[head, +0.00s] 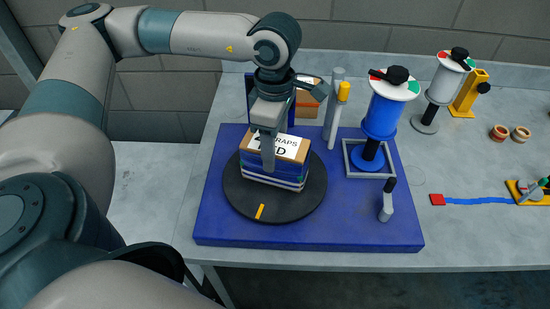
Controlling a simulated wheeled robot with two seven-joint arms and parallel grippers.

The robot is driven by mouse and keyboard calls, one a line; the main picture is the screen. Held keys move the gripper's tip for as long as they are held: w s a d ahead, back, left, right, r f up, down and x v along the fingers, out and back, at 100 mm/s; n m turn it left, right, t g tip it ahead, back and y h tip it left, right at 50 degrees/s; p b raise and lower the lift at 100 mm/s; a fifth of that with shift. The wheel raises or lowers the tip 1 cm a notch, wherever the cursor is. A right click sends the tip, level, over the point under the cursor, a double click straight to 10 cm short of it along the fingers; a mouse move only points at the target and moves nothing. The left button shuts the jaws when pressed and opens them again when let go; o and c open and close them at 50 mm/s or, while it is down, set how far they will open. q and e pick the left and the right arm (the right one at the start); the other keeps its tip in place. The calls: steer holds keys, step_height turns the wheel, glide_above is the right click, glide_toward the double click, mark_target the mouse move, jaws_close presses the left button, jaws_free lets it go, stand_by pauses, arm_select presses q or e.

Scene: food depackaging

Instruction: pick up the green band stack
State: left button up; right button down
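A box-like stack (272,182) with blue and white bands around its sides sits on the dark round turntable (240,202). A white label with partly hidden lettering, including "RAPS", lies on its brown top. I cannot make out a clearly green band stack. My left gripper (268,165) points down over the stack, its finger overlapping the label and near side. Whether it touches the stack, and whether it is open or shut, I cannot tell. It hides part of the stack's top. My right gripper is not in view.
The turntable lies on a blue board (335,228). A blue reel (381,115), a grey post (333,105) and a small grey-and-black tool (387,205) stand to its right. A brown box (308,98) is behind. Another reel (440,85) stands at the back right.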

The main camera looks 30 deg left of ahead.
arm_select(q)
steer(key=shift+c, duration=1.4)
steer(key=shift+w+r, duration=0.1)
steer(key=shift+r, duration=0.1)
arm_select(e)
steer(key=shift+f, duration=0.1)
